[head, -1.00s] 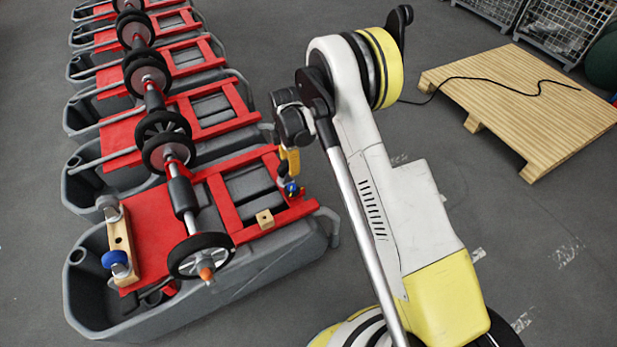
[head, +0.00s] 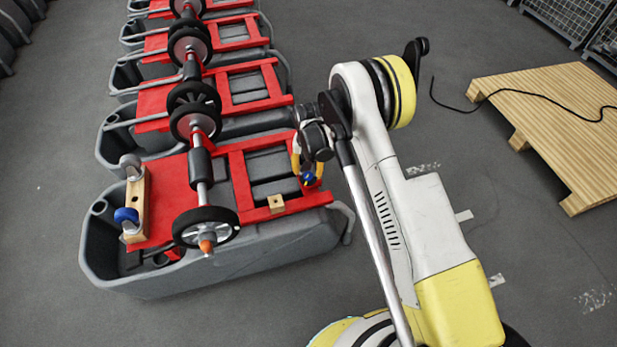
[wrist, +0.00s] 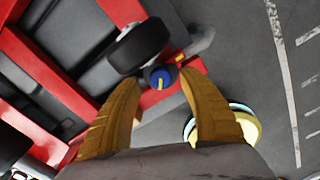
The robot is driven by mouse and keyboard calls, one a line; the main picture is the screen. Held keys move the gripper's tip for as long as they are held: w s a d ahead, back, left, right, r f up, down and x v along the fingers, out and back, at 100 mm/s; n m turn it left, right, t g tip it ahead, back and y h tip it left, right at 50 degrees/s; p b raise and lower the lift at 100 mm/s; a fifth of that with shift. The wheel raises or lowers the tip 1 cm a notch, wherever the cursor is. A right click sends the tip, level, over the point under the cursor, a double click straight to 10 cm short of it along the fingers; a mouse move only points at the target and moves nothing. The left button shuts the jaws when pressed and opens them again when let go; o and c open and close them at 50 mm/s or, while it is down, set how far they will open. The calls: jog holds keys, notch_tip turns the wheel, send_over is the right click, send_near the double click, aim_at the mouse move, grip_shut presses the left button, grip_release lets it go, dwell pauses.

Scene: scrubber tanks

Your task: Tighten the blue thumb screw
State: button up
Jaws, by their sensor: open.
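The blue thumb screw (wrist: 159,75) with a yellow mark sits at the corner of the red frame in the wrist view. It also shows in the head view (head: 307,178), close to the gripper. My gripper (wrist: 157,80) has two yellow-brown fingers, spread wide. In the wrist view their tips lie on either side of the screw; I cannot tell whether they touch it. In the head view my gripper (head: 307,170) hangs over the right end of the nearest red frame (head: 165,190).
The red frame lies on a grey tank (head: 230,265), with several similar tanks behind. A wooden block with a blue wheel (head: 126,215) stands at left. A black wheel (wrist: 140,45) is close to the screw. A wooden pallet (head: 560,110) lies right.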

jog(key=shift+f, duration=1.2)
grip_shut()
jog(key=shift+m, duration=0.8)
